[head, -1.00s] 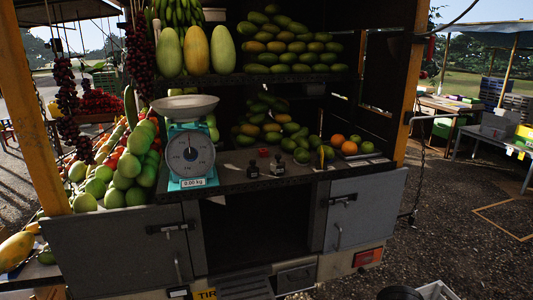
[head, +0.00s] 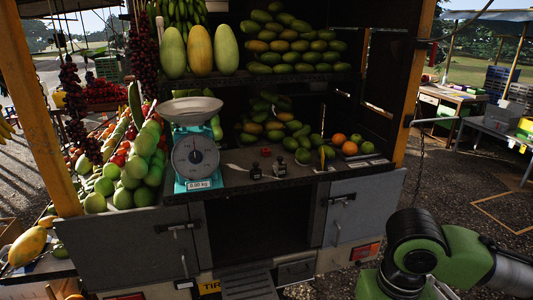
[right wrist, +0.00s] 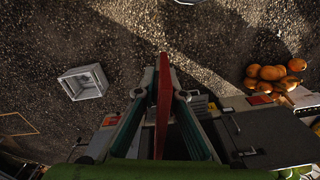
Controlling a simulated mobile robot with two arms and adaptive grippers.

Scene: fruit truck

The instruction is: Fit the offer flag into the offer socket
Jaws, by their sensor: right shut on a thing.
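In the right wrist view my right gripper (right wrist: 162,96) is shut on a thin red piece, seen edge-on, which I take for the offer flag (right wrist: 164,105). It sticks out past the fingertips, over the gravel. In the head view only links of my right arm show at the lower right; the gripper and flag are out of that view. Two small dark stands, a left one (head: 256,172) and a right one (head: 279,168), sit on the truck's counter (head: 240,181). I cannot tell whether either is the offer socket. My left gripper is not in view.
A turquoise scale (head: 195,160) stands left of the small stands. Oranges and green fruit (head: 350,148) lie to their right. Shelves of fruit rise behind. Grey cabinet doors, a left one (head: 125,250) and a right one (head: 365,210), are below. A pale crate (right wrist: 82,82) is on the gravel.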

